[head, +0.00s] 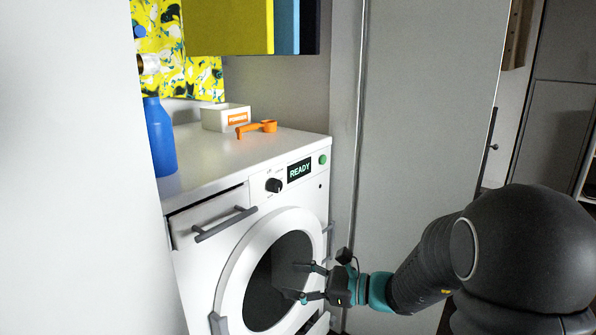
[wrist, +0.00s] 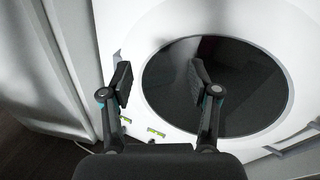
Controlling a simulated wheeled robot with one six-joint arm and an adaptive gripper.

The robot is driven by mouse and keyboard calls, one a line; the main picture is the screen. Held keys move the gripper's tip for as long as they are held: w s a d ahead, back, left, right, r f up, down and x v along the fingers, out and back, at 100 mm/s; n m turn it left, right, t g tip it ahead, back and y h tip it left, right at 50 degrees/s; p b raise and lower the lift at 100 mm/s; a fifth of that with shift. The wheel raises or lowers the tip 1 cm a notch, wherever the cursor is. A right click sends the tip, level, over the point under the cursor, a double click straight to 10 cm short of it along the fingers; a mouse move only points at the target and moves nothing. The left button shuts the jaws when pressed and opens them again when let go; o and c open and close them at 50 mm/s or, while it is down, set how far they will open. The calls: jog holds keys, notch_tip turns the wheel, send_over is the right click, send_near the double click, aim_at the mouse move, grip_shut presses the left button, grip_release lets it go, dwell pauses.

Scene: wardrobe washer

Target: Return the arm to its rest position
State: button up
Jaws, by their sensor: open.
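My gripper (head: 305,281) is open and empty in front of the round door of the washing machine in the head view. In the wrist view my gripper (wrist: 158,80) shows two spread fingers with nothing between them. The white washing machine (head: 200,295) has a closed round door (head: 232,285) with dark glass, which also shows in the wrist view (wrist: 240,85). Whether a fingertip touches the door cannot be told. My arm reaches in from the lower right. The display (head: 299,170) reads READY.
On the machine's top stand a blue bottle (head: 160,138), a white box (head: 226,117) marked POWDER and an orange scoop (head: 257,128). The detergent drawer handle (head: 225,223) sticks out at the front. A grey panel (head: 425,110) stands to the right, a pale wall (head: 75,170) to the left.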

jog(key=s+d+f+n+g+h, duration=0.35)
jog(key=s+n, duration=0.25)
jog(key=s, duration=0.2)
jog(key=s+d+f+n+g+h, duration=0.2)
jog(key=s+n+h, duration=0.35)
jog(key=s, duration=0.25)
jog(key=s+d+r+n+t+h+p, duration=0.1)
jog(key=s+d+r+n+t+h, duration=0.4)
jog(key=d+r, duration=0.5)
jog(key=s+n+h, duration=0.1)
jog(key=s+n, duration=0.1)
jog(key=shift+s+n+t+h, duration=0.35)
jog(key=shift+h, duration=0.05)
